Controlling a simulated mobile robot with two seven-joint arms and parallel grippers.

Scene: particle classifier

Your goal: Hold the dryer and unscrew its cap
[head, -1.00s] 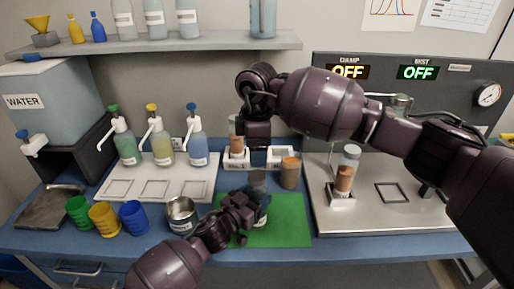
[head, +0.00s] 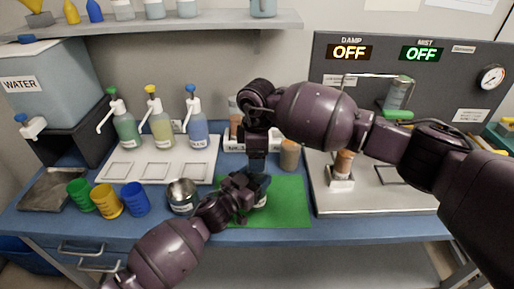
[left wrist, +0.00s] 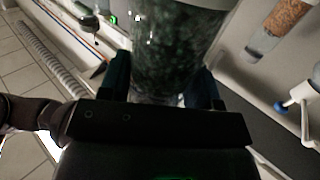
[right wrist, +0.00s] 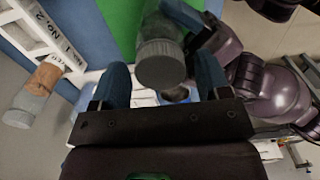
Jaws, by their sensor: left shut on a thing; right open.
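The dryer is a clear cylinder of dark green granules (left wrist: 180,45) in the left wrist view. My left gripper (left wrist: 163,80) is shut around its side. In the head view my left gripper (head: 245,190) holds it upright over the green mat, largely hiding it. Its grey ribbed cap (right wrist: 161,63) shows in the right wrist view. My right gripper (right wrist: 161,80) is open, with the cap between and just beyond its fingertips; I cannot tell whether they touch. In the head view my right gripper (head: 257,152) points down directly above the dryer.
A brown-filled container (head: 289,155) stands just right of the grippers, behind the green mat (head: 290,205). A steel bowl (head: 182,195) and coloured cups (head: 107,197) stand to the left. Another brown-filled container (head: 343,163) is on the metal plate (head: 370,200) at right.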

